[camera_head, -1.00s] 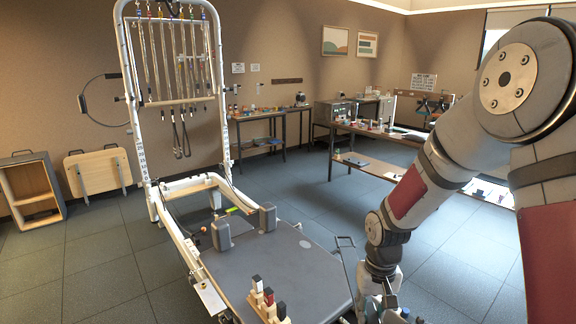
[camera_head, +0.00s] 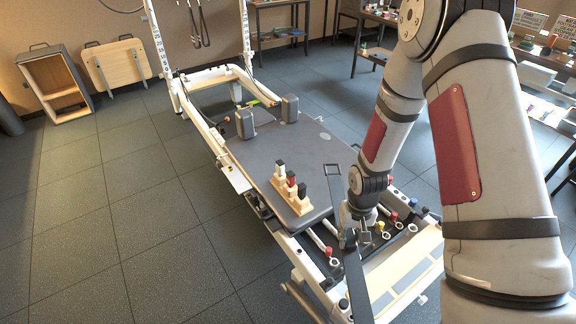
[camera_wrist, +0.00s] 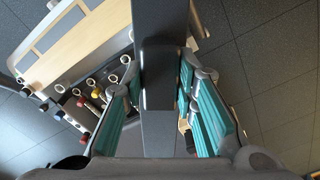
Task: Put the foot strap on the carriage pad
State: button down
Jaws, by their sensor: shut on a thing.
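The foot strap (camera_head: 356,285) is a long dark band. In the head view it runs from the lower edge up past my gripper (camera_head: 348,238) to a frame-like end (camera_head: 333,178) over the right edge of the carriage pad. In the wrist view the strap (camera_wrist: 160,70) passes between the teal fingers of my gripper (camera_wrist: 163,110), which are shut on it. The carriage pad (camera_head: 270,150) is a flat grey cushion in the middle of the reformer. My gripper is at its near right end, above the spring area. I cannot tell whether the strap touches the pad.
Coloured spring knobs and rings (camera_head: 392,222) lie below my gripper. The pad's middle is clear.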

aim_at(276, 146)
jog(key=j+u, duration=0.1)
jog(key=u, duration=0.35)
jog(key=i+u, duration=0.15)
jog(key=u, duration=0.35)
jog(key=i+u, duration=0.1)
jog(key=u, duration=0.35)
jog(key=i, duration=3.2)
jog(key=i+j+z, duration=0.3)
jog(key=i, duration=0.2)
jog(key=i+j+z, duration=0.3)
jog(key=i, duration=0.25)
jog(key=z, duration=2.2)
